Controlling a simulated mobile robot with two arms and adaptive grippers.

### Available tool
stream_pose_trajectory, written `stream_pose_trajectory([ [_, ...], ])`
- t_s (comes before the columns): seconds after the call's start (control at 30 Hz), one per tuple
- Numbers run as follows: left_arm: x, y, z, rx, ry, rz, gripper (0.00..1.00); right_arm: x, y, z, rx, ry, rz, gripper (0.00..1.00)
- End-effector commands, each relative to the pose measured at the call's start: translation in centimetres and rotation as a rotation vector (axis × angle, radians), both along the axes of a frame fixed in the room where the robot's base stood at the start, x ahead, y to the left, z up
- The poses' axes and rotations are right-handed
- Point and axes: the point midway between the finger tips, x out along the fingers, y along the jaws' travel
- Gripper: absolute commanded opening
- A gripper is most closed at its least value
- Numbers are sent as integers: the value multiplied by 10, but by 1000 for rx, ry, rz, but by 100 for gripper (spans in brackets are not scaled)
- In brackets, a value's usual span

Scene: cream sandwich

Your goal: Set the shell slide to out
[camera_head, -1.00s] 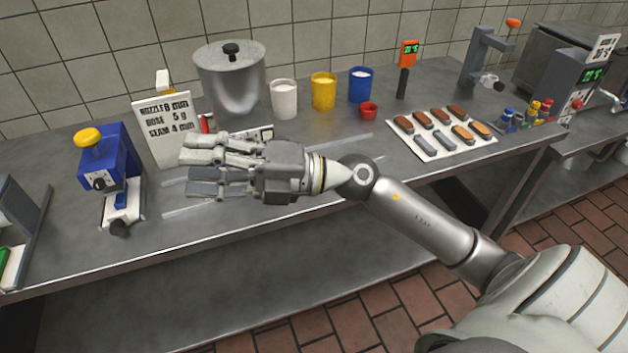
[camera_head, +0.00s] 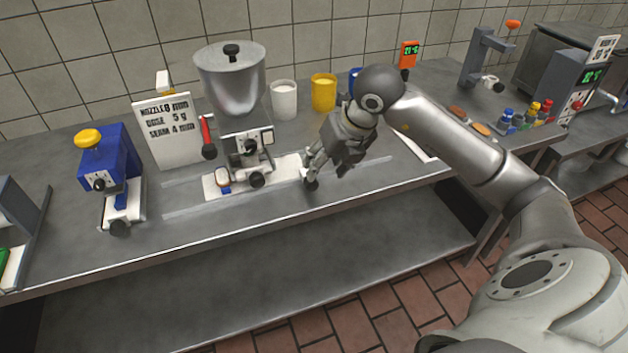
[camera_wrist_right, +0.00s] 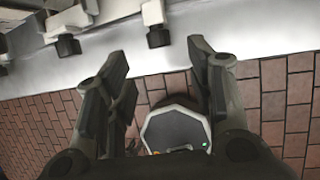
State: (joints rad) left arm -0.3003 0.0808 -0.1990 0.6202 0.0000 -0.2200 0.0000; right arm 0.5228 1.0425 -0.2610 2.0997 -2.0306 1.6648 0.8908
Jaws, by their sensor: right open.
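The cream machine has a steel hopper (camera_head: 230,85) over a grey body with dark knobs. At its foot lies a white slide plate (camera_head: 287,168), probably the shell slide, with a dark knob (camera_head: 311,185) at its right end. My left gripper is out of view.
A blue machine (camera_head: 105,165) stands to the left, beside a sign card (camera_head: 165,130). White (camera_head: 284,100) and yellow (camera_head: 323,92) cups stand behind. My arm partly hides the tray of shells at right. The counter front left of my gripper is clear.

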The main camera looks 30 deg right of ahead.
Motion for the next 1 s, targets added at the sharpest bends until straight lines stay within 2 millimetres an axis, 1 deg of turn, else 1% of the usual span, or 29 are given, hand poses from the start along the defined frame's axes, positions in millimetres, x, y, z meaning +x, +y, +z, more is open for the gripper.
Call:
stream_pose_trajectory([
  [0.03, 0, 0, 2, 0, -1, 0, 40, 3, 2, -10, 4, 5, 0, 49],
  [0.2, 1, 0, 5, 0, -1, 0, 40, 17, 5, -39, 5, 5, 2, 49],
  [0.3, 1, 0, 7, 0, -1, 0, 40, 24, 7, -54, 4, 3, 2, 49],
  [0.4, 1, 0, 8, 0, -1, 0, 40, 29, 7, -65, 4, 2, 2, 49],
  [0.57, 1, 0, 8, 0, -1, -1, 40, 33, 8, -73, 2, 1, 3, 49],
  [0.83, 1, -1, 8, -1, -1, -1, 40, 34, 8, -74, 2, 0, 3, 49],
  [1.0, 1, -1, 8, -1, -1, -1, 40, 33, 8, -74, 2, 0, 3, 28],
])
